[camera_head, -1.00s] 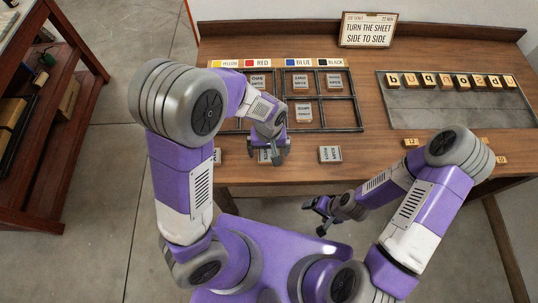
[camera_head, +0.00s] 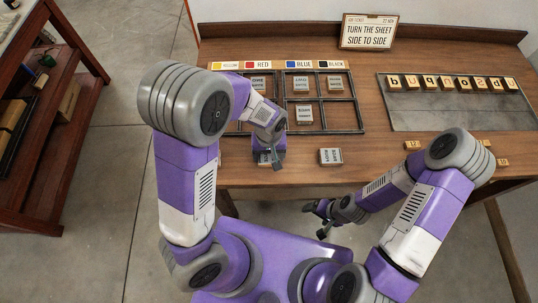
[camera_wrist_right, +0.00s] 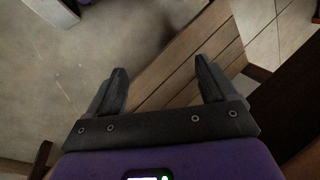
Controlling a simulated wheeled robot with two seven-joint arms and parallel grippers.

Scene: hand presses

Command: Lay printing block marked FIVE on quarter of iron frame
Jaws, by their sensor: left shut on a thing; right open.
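The iron frame (camera_head: 363,130) lies on the table, split into cells under colour labels. My left gripper (camera_head: 270,157) is shut on a block (camera_head: 264,159) at the table's front, below the frame. Another block (camera_head: 330,156) lies to its right. The markings are too small to read, so I cannot tell which is FIVE. My right gripper (camera_head: 317,217) is open and empty; the wrist view (camera_wrist_right: 160,85) shows this.
A grey metal plate (camera_head: 430,115) at right carries a row of letter blocks (camera_head: 465,83). Small wooden blocks (camera_head: 412,145) lie in front of it, partly behind my right arm. A sign (camera_head: 368,31) stands at the back. A shelf (camera_head: 60,150) stands far left.

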